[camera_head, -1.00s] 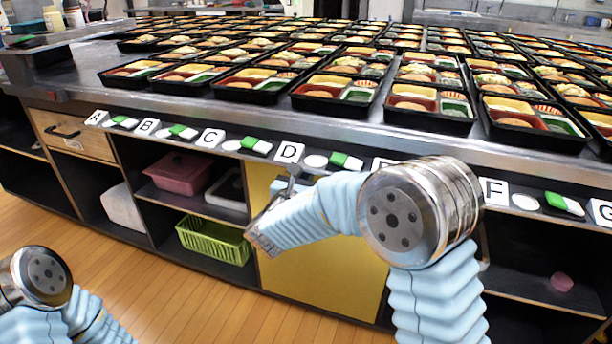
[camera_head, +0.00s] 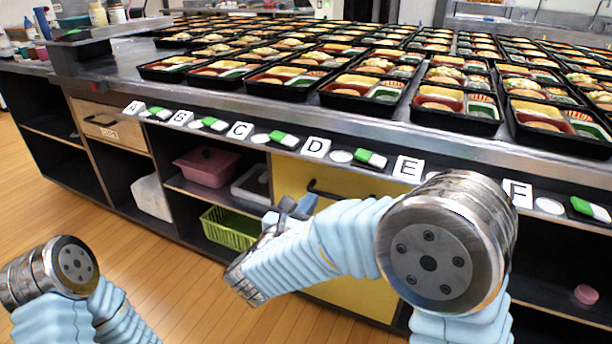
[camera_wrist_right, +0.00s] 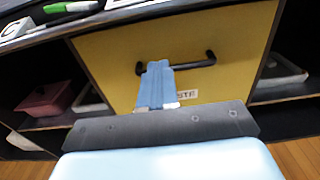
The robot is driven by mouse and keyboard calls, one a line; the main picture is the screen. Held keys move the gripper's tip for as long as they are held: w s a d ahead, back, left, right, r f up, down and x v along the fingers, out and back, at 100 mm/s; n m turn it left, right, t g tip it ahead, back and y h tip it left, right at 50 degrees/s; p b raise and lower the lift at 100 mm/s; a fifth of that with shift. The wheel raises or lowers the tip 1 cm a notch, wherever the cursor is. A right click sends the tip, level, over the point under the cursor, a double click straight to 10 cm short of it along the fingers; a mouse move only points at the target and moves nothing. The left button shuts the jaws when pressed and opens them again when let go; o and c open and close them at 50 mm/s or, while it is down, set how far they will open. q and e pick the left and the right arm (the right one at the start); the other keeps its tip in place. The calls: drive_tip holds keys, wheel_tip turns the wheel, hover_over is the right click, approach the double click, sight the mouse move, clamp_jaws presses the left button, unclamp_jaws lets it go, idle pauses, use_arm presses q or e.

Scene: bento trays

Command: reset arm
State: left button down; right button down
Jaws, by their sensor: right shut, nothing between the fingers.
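My right gripper (camera_head: 288,208) is in front of the counter's yellow door (camera_head: 345,265), below the row of lettered cards. Its blue fingers are together and empty. In the right wrist view the shut fingers (camera_wrist_right: 156,85) appear in front of the yellow door and overlap its black handle (camera_wrist_right: 205,62). I cannot tell whether they touch the handle. My left arm shows only as links at the lower left of the head view; its gripper is out of the frame.
Many filled bento trays (camera_head: 372,93) cover the metal counter (camera_head: 225,105). Lettered cards and green-and-white items (camera_head: 285,140) line its front edge. Open shelves hold a pink bin (camera_head: 207,167) and a green basket (camera_head: 231,230). Wooden floor (camera_head: 170,290) is clear at the lower left.

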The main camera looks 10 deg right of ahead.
drive_tip(key=s+d+f+m+g+y, duration=0.15)
drive_tip(key=s+f+g, duration=0.25)
drive_tip(key=f, duration=0.5)
drive_tip(key=s+d+f+m+g+y, duration=0.1)
drive_tip(key=s+d+f+m+g, duration=0.25)
drive_tip(key=f, duration=0.55)
drive_tip(key=s+d+f+m+g+y, duration=0.1)
drive_tip(key=s+d+f+g+y, duration=0.15)
drive_tip(key=f+g, duration=0.45)
drive_tip(key=s+a+f+m+y, duration=0.2)
drive_tip(key=s+f+m+y, duration=0.2)
drive_tip(key=m, duration=0.8)
drive_tip(key=s+a+f+m+y, duration=0.3)
drive_tip(key=s+f+m+y, duration=0.2)
drive_tip(key=s+f+m, duration=0.3)
wheel_tip(320, 180, down, 5)
drive_tip(key=m, duration=0.4)
drive_tip(key=shift+s+m+p, duration=0.2)
drive_tip(key=shift+m+p, duration=0.15)
drive_tip(key=shift+m, duration=0.05)
drive_tip(key=shift+a+r+t, duration=0.1)
drive_tip(key=shift+t, duration=0.15)
